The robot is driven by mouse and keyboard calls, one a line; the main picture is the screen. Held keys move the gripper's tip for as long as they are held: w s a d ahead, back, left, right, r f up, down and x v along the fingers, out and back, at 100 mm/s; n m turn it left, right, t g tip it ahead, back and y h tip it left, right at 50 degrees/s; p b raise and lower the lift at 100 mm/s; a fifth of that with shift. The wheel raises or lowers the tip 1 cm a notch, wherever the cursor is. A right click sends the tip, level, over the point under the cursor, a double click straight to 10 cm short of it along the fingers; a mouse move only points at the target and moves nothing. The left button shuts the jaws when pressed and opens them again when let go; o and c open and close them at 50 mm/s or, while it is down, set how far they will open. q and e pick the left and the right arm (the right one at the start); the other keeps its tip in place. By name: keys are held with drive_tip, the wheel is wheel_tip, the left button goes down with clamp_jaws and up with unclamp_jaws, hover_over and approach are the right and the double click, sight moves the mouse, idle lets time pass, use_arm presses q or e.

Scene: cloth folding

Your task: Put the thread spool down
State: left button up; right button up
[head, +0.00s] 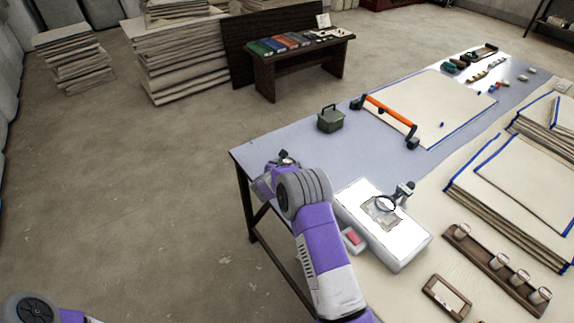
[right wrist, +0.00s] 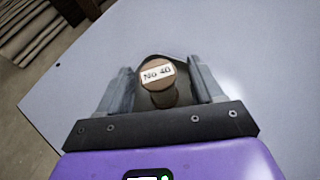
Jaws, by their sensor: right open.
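The thread spool (right wrist: 158,76) shows in the right wrist view, its brown round end with a white "No 40" label facing the camera. Its body extends below that end, between the two grey fingers. My right gripper (right wrist: 162,88) is open around the spool, with a gap on each side. In the head view the right gripper (head: 284,160) is over the near left corner of the grey-blue table (head: 262,143). The spool is too small and covered there to make out clearly. My left gripper is out of view; only part of the left arm shows at the bottom left.
A green box (head: 330,119) and an orange-handled bar (head: 390,108) on a cream cloth (head: 452,88) lie farther back. A white light pad (head: 352,205) with a magnifier (head: 386,203) is right of my right arm. A spool rack (head: 497,270) stands at lower right.

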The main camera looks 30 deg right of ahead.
drive_tip(key=shift+r+p, duration=0.25)
drive_tip(key=shift+p, duration=0.05)
drive_tip(key=p+v, duration=0.1)
drive_tip(key=v, duration=1.1)
drive_tip(key=shift+f+p, duration=0.1)
drive_tip(key=shift+p, duration=0.25)
